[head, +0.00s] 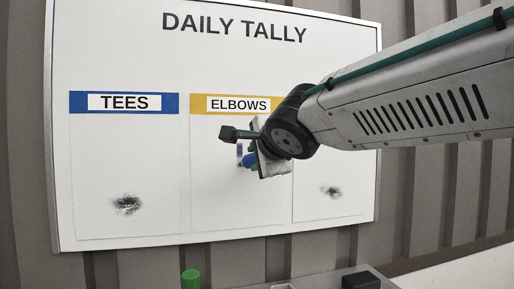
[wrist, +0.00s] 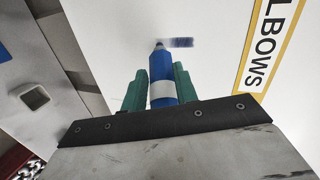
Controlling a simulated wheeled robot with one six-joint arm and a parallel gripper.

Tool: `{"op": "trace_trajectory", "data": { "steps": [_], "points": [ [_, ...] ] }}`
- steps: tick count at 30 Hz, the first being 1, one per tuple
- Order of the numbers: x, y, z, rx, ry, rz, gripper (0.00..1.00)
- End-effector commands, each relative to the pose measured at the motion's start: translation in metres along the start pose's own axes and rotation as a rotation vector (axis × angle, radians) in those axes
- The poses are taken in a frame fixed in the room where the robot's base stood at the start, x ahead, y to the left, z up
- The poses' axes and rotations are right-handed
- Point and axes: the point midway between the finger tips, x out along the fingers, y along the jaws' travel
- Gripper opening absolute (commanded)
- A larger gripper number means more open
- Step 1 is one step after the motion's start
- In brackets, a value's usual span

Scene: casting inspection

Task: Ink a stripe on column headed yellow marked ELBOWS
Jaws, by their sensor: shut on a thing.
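The white DAILY TALLY board (head: 225,65) hangs on the wall. Its ELBOWS column has a yellow header (head: 237,104), which also shows at the right of the wrist view (wrist: 268,48). My gripper (head: 249,153) is in front of that column, below the header. It is shut on a blue marker with a white band (wrist: 161,68), one green finger on each side. The marker's tip points at the board and appears to touch it.
The TEES column with a blue header (head: 125,102) is at the left and has a dark smudge (head: 127,204). A third column, its header hidden by my arm, has another smudge (head: 332,191). A green object (head: 190,279) and a black block (head: 360,280) are below the board.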

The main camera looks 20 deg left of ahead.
Motion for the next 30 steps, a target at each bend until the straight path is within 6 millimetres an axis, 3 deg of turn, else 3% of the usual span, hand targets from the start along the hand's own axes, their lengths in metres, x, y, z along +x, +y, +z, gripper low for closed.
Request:
{"op": "trace_trajectory", "data": {
  "steps": [7,30],
  "points": [
    [0.002,0.006,0.000,0.002,0.000,-0.001,0.06],
    [-0.013,-0.042,-0.004,0.002,0.000,-0.002,0.06]
  ]
}}
